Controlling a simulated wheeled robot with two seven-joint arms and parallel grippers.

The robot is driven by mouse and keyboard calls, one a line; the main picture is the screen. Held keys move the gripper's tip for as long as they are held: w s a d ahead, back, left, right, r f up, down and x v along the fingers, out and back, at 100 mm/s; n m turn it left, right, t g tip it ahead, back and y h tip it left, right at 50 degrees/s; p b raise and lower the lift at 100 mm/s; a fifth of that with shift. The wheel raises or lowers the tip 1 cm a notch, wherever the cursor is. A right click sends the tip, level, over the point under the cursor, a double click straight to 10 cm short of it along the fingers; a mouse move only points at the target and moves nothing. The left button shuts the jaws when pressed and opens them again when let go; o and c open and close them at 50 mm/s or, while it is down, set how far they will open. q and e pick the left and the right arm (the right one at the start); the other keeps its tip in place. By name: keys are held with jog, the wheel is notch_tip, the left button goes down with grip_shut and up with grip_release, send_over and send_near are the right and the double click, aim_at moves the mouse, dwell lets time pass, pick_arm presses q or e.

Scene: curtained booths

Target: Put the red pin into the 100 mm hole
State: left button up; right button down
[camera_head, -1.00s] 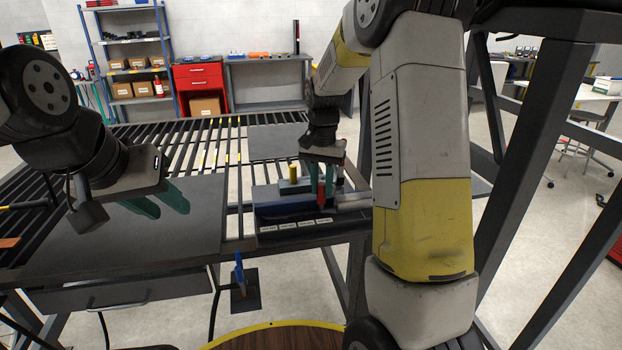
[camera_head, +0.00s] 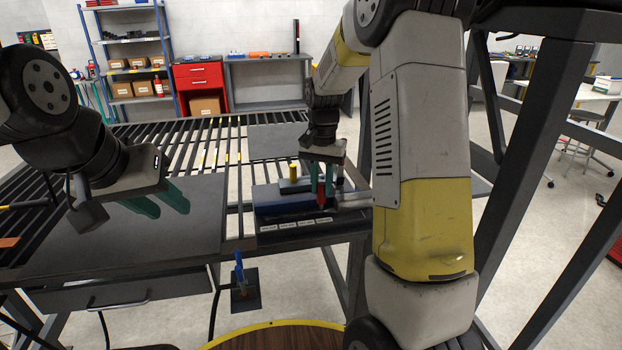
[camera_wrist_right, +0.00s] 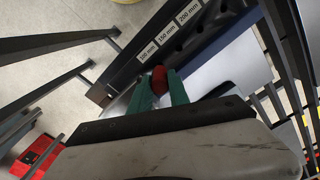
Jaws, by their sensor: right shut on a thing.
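The red pin (camera_head: 321,190) is held upright between the green fingers of my right gripper (camera_head: 322,179), over the right end of the hole block (camera_head: 283,209). In the right wrist view the red pin (camera_wrist_right: 159,78) shows between the tips of my right gripper (camera_wrist_right: 160,88), close to the 100 mm label (camera_wrist_right: 147,53). The pin's lower end and the 100 mm hole are hidden, so I cannot tell whether the pin is in it. My left gripper (camera_head: 164,203) is open and empty above the grey table, left of the block.
The 150 mm label (camera_wrist_right: 167,36) and 200 mm label (camera_wrist_right: 188,12) follow along the block, with dark holes beside them. A yellow pin (camera_head: 294,171) stands behind the block. The grey table mat (camera_head: 180,235) on the left is clear.

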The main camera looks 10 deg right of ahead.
aim_at(321, 194)
jog(key=shift+f, duration=1.55)
jog(key=c, duration=1.2)
grip_release()
jog(key=shift+o, duration=0.2)
jog(key=shift+r, duration=3.85)
jog(key=shift+r, duration=0.1)
jog(key=s+a+r+n+t+y, duration=0.1)
jog(key=s+r+n+t, duration=0.2)
jog(key=s, duration=0.9)
jog(key=s+a+r+n+t+y, duration=0.1)
jog(key=s+r+n+t, duration=0.2)
jog(key=s+r, duration=0.4)
jog(key=s, duration=0.5)
jog(key=shift+s, duration=0.15)
